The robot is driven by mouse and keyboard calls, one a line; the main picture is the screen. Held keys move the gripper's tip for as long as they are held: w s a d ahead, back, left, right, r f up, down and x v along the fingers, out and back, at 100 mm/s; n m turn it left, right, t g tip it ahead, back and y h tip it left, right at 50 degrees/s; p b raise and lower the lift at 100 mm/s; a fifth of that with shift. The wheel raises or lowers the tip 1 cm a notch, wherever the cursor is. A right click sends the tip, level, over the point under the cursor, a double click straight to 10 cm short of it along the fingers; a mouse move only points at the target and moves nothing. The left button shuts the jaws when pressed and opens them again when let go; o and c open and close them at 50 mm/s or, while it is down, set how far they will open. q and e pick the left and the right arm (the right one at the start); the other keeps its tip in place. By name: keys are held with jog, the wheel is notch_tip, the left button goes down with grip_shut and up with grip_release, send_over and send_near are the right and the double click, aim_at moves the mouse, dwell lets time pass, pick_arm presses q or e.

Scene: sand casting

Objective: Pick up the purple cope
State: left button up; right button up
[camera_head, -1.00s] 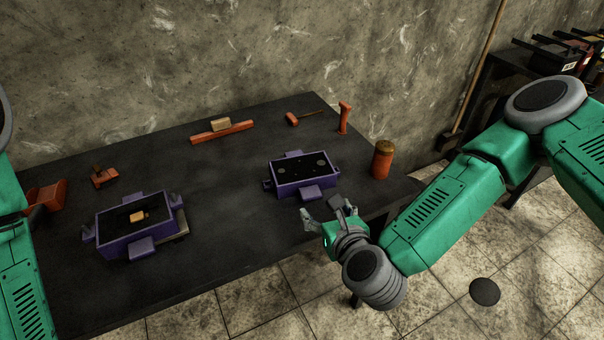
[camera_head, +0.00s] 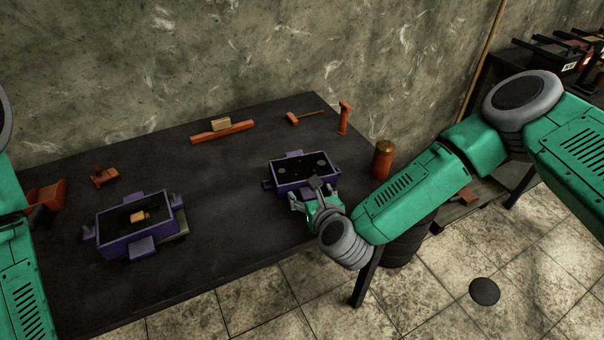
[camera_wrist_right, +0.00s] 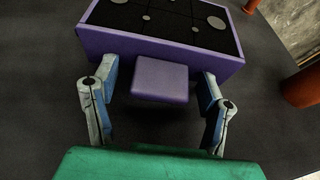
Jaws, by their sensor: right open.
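Two purple box-shaped flasks stand on the dark table. The right one (camera_head: 290,187) has a dark top with several round marks; the left one (camera_head: 114,249) holds a small tan block (camera_head: 139,216). Which one is the cope is not labelled. My right gripper (camera_head: 309,196) is open at the near side of the right flask. In the right wrist view the open fingers (camera_wrist_right: 158,108) stand on either side of the flask's purple front tab (camera_wrist_right: 160,82), apart from it. My left arm shows at the left edge; its gripper is out of view.
An orange cylinder (camera_head: 382,160) stands right of the right flask, near my right arm. An orange bar (camera_head: 222,132), a mallet (camera_head: 293,119) and an upright orange tool (camera_head: 344,118) are at the back. The table (camera_head: 215,235) is bare between the flasks.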

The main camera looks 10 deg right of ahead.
grip_shut()
jog(key=shift+w+r, duration=0.15)
jog(key=shift+r, duration=0.35)
notch_tip(320, 180, up, 9)
jog(key=shift+r, duration=0.15)
jog(key=c, duration=0.9)
grip_release()
grip_shut()
